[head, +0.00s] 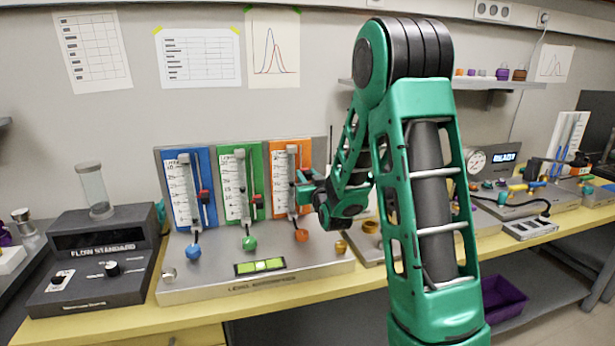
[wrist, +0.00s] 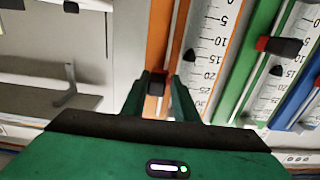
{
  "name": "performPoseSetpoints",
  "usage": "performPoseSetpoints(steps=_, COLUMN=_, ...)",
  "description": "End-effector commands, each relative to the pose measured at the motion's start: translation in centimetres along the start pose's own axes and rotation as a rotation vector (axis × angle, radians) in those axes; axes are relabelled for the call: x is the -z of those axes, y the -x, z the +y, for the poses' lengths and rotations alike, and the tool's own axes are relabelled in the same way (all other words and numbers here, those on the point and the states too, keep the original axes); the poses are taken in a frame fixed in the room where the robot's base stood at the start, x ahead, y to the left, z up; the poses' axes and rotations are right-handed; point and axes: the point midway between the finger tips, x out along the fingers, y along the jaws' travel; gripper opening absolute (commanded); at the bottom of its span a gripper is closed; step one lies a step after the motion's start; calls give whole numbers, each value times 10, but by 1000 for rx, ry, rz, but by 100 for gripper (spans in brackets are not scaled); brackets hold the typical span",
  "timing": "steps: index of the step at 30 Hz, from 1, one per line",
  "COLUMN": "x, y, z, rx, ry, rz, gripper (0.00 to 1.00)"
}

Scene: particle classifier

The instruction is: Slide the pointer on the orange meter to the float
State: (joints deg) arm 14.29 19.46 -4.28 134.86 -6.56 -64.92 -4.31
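The orange meter (head: 291,160) is the rightmost of three upright meters on a grey stand, with a white scale and a clear tube. In the wrist view the meter's orange face (wrist: 157,40) is upside down, with 0 at the top. Its dark float (wrist: 189,55) is beside about 15. The dark red pointer (wrist: 157,86) lies between my gripper's fingers (wrist: 158,82), nearer the high numbers than the float. My gripper (head: 306,186) reaches the meter from the right in the head view. Its fingers appear closed on the pointer; the exact contact is partly hidden.
A green meter (head: 240,165) and a blue meter (head: 185,165) stand left of the orange one, each with a red pointer. A dark flow standard box (head: 95,255) is at the left.

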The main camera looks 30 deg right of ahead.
Motion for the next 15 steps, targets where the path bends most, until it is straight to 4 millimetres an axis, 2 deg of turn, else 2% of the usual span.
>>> performPoseSetpoints(steps=8, x=0, y=-1, z=7, rx=-8, ry=-1, rz=-1, gripper=27)
performPoseSetpoints(steps=9, x=0, y=-1, z=8, rx=-9, ry=0, rz=-1, gripper=24)
performPoseSetpoints(steps=12, x=0, y=-1, z=9, rx=-10, ry=0, rz=-1, gripper=0)
performPoseSetpoints(steps=15, x=0, y=-1, z=9, rx=-9, ry=-1, rz=-1, gripper=0)
